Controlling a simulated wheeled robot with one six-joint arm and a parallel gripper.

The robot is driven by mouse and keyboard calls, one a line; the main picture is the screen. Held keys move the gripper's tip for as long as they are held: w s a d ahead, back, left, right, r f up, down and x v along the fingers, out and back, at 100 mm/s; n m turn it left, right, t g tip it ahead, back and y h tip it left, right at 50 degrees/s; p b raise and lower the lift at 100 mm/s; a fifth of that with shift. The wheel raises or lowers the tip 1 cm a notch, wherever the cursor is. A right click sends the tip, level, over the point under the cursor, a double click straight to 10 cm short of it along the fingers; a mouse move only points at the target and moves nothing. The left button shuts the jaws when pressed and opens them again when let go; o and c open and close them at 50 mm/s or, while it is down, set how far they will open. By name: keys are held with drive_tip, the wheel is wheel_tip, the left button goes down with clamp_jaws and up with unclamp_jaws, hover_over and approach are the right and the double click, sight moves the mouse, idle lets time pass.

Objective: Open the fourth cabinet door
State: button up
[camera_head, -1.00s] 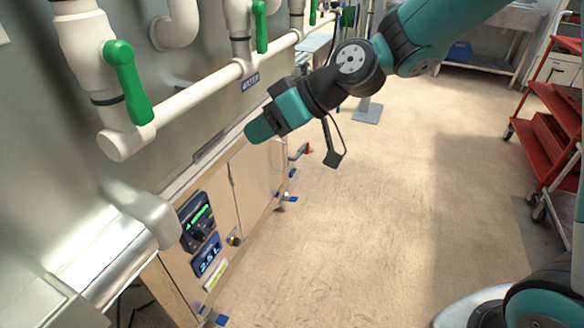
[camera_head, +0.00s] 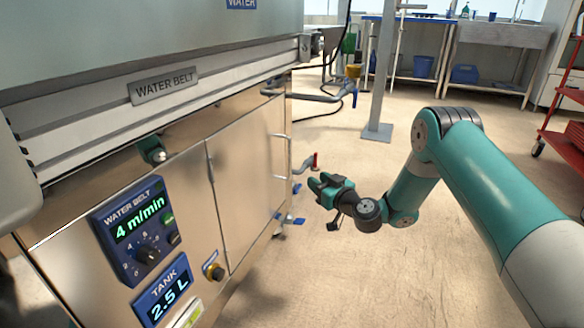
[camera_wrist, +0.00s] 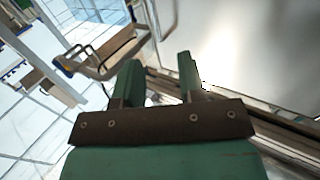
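A steel cabinet door (camera_head: 245,180) with a hinge on its left edge is on the front of the water belt machine in the head view. It looks shut. Its upright bar handle (camera_head: 283,156) is near the right edge. Nothing in view numbers the doors, so I cannot tell whether this is the fourth. My gripper (camera_head: 317,190) is to the right of the handle and a little lower in the picture, apart from it, pointing towards the cabinet. In the wrist view my gripper (camera_wrist: 158,75) has its two fingers spread with nothing between them.
A control panel (camera_head: 140,228) and tank display (camera_head: 163,296) are left of the door. A pipe with a blue tap (camera_head: 352,92) juts out beyond the door, above a red-handled valve (camera_head: 312,163). The floor (camera_head: 350,275) around the gripper is clear. A red cart (camera_head: 566,145) stands far right.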

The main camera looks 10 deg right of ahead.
sight(290, 158)
drive_tip(key=b+x, duration=0.2)
drive_tip(key=x, duration=0.3)
drive_tip(key=b+x, duration=0.1)
drive_tip(key=x, duration=0.4)
drive_tip(key=d+b+x, duration=0.1)
drive_tip(key=b+x, duration=0.1)
drive_tip(key=x, duration=0.4)
drive_tip(key=shift+w+f+b, duration=0.15)
drive_tip(key=shift+w+b, duration=0.1)
drive_tip(key=shift+b, duration=0.1)
drive_tip(key=shift+w+a, duration=0.2)
drive_tip(key=shift+w, duration=0.15)
clamp_jaws()
